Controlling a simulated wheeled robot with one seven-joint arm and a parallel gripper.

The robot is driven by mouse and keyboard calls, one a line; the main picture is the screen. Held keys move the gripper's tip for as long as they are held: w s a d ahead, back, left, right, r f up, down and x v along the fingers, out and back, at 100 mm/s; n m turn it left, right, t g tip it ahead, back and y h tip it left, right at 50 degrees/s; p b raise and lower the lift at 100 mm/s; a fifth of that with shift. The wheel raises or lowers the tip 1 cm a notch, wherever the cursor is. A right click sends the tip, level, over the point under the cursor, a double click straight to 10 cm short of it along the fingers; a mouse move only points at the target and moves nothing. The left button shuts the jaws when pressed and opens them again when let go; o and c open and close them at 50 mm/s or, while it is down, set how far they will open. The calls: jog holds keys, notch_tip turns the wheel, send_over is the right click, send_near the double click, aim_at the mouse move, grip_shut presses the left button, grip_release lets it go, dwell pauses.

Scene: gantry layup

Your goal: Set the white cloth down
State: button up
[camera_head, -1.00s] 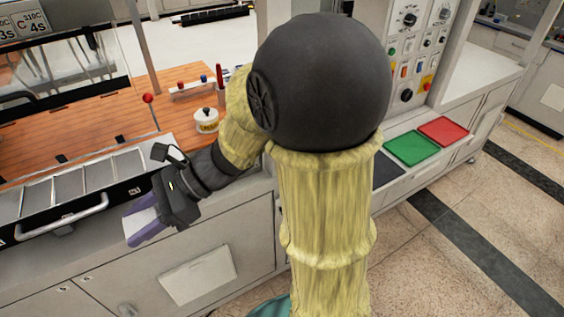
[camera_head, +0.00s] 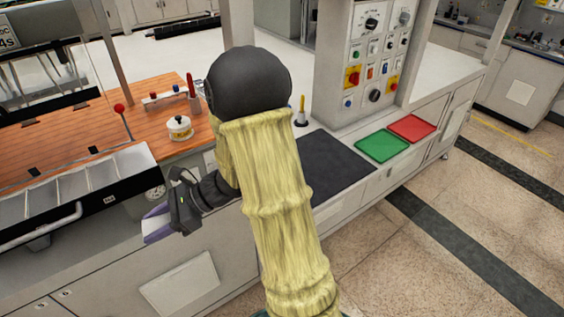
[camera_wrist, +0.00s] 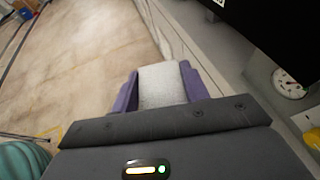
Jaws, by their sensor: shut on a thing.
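My gripper (camera_head: 158,228) is in front of the cabinet, below the bench edge, to the right of the metal tray's handle. In the wrist view its purple fingers (camera_wrist: 160,88) are shut on the white cloth (camera_wrist: 162,84), which sits between them as a pale, textured block. My arm hides part of the bench.
A dark mat (camera_head: 335,167), a green tray (camera_head: 382,146) and a red tray (camera_head: 412,128) lie on the right counter. A control panel (camera_head: 372,55) stands behind them. A white pot (camera_head: 180,128) stands on the wooden bench top (camera_head: 75,133). A gauge (camera_wrist: 290,83) is at right in the wrist view.

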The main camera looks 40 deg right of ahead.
jog(key=d+f+m+t+h, duration=0.1)
jog(key=d+f, duration=0.4)
jog(key=f, duration=0.6)
jog(key=w+d+f+m+t+h, duration=0.1)
jog(key=d+f+m+t, duration=0.2)
jog(key=f, duration=0.9)
jog(key=d, duration=0.3)
jog(key=shift+w+f, duration=0.2)
jog(key=shift+w, duration=0.05)
jog(key=shift+w, duration=0.1)
jog(key=shift+s+a, duration=0.1)
jog(key=shift+s, duration=0.1)
